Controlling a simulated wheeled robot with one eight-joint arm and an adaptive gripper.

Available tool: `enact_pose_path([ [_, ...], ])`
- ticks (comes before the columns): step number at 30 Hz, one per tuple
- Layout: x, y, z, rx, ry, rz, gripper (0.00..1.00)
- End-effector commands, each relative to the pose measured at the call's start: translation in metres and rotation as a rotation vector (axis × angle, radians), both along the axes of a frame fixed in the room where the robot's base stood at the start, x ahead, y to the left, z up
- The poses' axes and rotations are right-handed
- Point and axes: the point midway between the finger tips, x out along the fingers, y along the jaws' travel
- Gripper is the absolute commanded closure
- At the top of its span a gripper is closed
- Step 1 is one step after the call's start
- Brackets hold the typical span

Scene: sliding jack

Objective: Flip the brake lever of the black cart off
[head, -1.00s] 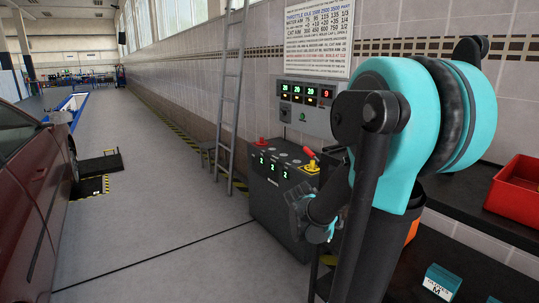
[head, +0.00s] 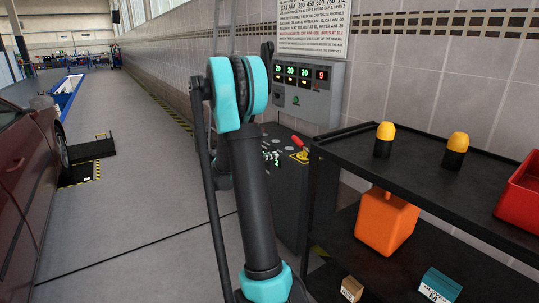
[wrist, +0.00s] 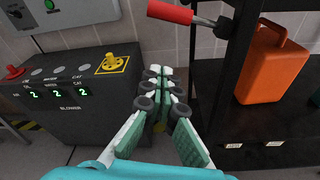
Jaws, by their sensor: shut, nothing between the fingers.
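The black cart (head: 335,150) stands at the right in the head view. Its brake lever, with a red handle (wrist: 170,12) on a metal shaft, sticks out leftward from the cart's near upper corner in the wrist view. The red handle also shows in the head view (head: 298,141). My gripper (wrist: 163,75) is shut and empty in the wrist view, pointing at the gap between the control console and the cart. The handle appears above the fingertips and apart from them. In the head view my arm hides most of the gripper.
A dark control console (wrist: 75,105) with green digits and a yellow knob (wrist: 112,63) stands left of the gripper. An orange canister (head: 387,222), two yellow-topped bottles (head: 457,148) and a red bin (head: 523,195) are on the cart. A red car (head: 30,180) is left; open floor lies between.

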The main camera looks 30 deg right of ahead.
Motion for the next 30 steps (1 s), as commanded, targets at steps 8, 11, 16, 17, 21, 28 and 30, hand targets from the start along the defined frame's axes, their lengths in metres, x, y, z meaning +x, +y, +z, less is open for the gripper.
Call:
enact_pose_path([
  [8,0.007,-0.055,-0.011,0.002,-0.002,-0.004,1.00],
  [11,0.010,-0.073,-0.015,0.001,-0.001,-0.003,1.00],
  [16,0.003,-0.083,0.007,0.002,-0.002,-0.001,1.00],
  [17,0.003,-0.084,0.010,0.002,-0.002,-0.001,1.00],
  [21,0.001,-0.089,0.018,0.001,-0.003,0.000,1.00],
  [28,0.000,-0.090,0.020,0.001,-0.003,0.000,1.00],
  [30,0.000,-0.090,0.020,0.001,-0.003,0.000,1.00],
])
